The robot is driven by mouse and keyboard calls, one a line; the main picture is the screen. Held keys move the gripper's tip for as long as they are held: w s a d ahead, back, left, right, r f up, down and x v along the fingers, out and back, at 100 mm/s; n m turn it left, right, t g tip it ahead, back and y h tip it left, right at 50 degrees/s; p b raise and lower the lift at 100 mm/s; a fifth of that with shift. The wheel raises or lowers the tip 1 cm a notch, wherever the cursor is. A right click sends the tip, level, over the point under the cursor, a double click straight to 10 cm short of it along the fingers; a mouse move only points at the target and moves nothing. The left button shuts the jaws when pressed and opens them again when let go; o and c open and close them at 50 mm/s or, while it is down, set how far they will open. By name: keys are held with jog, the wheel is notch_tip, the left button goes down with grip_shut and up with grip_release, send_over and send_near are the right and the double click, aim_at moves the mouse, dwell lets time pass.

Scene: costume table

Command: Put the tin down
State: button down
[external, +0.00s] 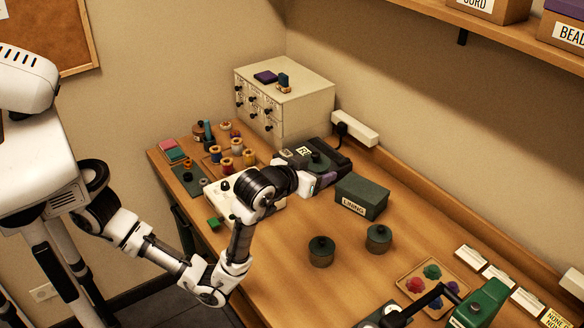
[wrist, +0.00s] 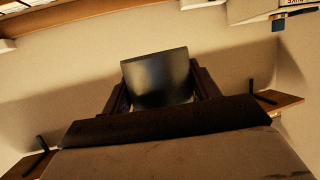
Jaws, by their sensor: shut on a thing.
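My gripper (wrist: 158,88) is shut on a dark round tin (wrist: 155,72), with one finger on each side of it in the wrist view.
A green LINING box (external: 361,197) stands just right of my gripper. Thread spools (external: 237,147) lie left. A tray (external: 408,284) holds coloured pieces at right. Bare wood (external: 285,265) shows at the front.

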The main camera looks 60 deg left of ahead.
jog(key=w+a+r+p, duration=0.1)
jog(key=w+r+p, duration=0.2)
jog(key=w, duration=0.7)
jog(key=p, duration=0.1)
send_over(363, 197)
notch_tip(363, 197, down, 16)
jog(key=shift+f+b, duration=1.3)
jog(key=shift+f, duration=2)
jog(key=shift+f, duration=0.2)
jog(key=shift+c, duration=2)
grip_release()
jog(key=shift+r, duration=0.1)
